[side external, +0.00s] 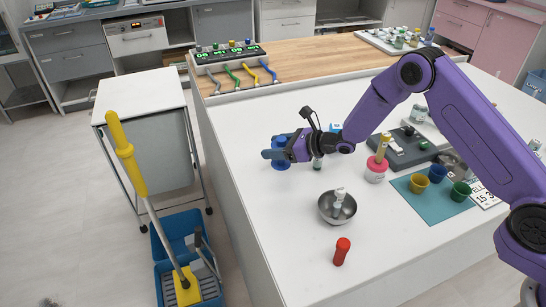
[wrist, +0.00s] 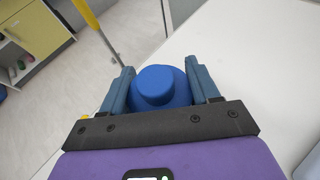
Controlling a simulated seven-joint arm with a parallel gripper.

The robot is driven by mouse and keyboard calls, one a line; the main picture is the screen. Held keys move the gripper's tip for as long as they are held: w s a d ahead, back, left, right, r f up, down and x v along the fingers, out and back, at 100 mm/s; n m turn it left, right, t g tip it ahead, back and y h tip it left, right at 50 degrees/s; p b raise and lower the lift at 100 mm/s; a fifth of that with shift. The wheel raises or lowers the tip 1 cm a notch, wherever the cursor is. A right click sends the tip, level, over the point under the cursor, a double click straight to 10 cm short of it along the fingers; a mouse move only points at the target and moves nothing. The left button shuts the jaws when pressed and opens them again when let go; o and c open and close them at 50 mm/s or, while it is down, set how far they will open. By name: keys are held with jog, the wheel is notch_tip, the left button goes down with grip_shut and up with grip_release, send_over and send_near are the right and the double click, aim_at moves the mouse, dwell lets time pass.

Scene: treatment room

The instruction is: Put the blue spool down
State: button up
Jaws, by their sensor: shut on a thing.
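The blue spool (side external: 281,162) is between the fingers of my gripper (side external: 279,155), near the left edge of the white table (side external: 238,118). In the wrist view the blue spool (wrist: 162,86) shows its round top, with one finger of my gripper (wrist: 162,88) pressed on each side. My gripper is shut on it. I cannot tell whether the spool's underside touches the table or hangs a little above it.
A metal bowl (side external: 337,208) holding a small bottle (side external: 339,195) and a red capped object (side external: 341,251) stand towards the front. A pink jar (side external: 376,170), a grey device (side external: 405,148) and a teal mat (side external: 430,205) with cups are to the right. Bare tabletop lies around the spool.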

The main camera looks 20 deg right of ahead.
jog(key=shift+w+a+f, duration=0.2)
jog(key=shift+w+f, duration=0.3)
jog(key=shift+f, duration=0.15)
jog(key=shift+w+f, duration=0.1)
jog(key=shift+f, duration=1.55)
jog(key=shift+f, duration=0.1)
jog(key=o, duration=1)
jog(key=shift+o, duration=0.2)
jog(key=v, duration=1.2)
